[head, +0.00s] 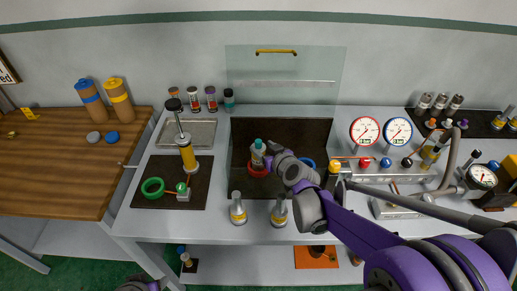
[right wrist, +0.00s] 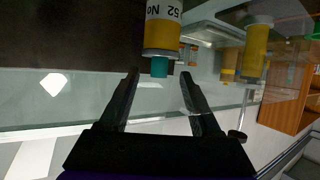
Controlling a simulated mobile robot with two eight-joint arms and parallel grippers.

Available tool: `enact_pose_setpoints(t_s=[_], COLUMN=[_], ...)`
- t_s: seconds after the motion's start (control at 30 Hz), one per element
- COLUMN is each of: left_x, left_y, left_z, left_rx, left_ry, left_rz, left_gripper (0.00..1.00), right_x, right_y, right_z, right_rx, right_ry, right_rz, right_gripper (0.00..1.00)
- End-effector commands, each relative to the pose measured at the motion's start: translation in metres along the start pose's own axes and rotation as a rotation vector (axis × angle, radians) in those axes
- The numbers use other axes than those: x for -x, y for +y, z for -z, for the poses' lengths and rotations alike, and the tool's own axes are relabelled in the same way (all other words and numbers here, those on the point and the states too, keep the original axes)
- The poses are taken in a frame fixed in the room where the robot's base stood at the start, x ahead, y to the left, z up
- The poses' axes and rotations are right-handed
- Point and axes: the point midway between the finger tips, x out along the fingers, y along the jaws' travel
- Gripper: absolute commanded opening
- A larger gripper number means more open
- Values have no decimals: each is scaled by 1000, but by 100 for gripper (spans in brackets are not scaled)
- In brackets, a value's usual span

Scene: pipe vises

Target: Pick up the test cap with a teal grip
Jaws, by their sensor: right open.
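The test cap with a teal grip (head: 258,147) seems to stand upright at the red ring (head: 257,170) on the dark mat in the middle of the bench. In the right wrist view I see a teal end (right wrist: 159,67) on a yellow cylinder (right wrist: 160,35) with a white label; I take it to be the same cap. My right gripper (right wrist: 160,82) is open. Its fingertips lie on either side of the teal end in the picture, with no visible contact. In the head view my right gripper (head: 270,157) is just right of the cap.
A blue ring (head: 307,162) lies behind my right gripper. A clear panel (head: 285,65) rises behind. A yellow pump (head: 187,155) and green ring (head: 153,188) are left; gauges (head: 365,131) are right.

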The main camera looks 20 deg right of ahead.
Motion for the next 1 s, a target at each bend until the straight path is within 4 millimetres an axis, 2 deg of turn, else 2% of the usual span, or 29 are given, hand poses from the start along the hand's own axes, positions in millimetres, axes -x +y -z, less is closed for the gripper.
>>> enact_pose_setpoints(t_s=[0.1, 0.2, 0.47, 0.57, 0.83, 1.0], left_x=[0, -1, -1, -1, -1, -1], left_y=[0, 0, 0, 0, 0, 0], left_z=[0, -1, -1, -1, -1, -1], left_rx=[0, 0, 0, 0, 0, 0], left_ry=[0, -1, -1, -1, -1, -1], left_rz=[0, 0, 0, 0, 0, 0], left_gripper=[50, 50, 50, 50, 50, 50], right_x=[-17, -26, -28, -28, -28, -28], right_y=[1, 1, 1, 1, 1, 1], right_z=[0, 0, 0, 0, 0, 0], right_rx=[1, 0, 0, 0, 0, 0], right_ry=[0, 0, 0, 0, 0, 0], right_rz=[1, 1, 1, 0, 0, 0], right_gripper=[64, 64, 64, 50, 1, 0])
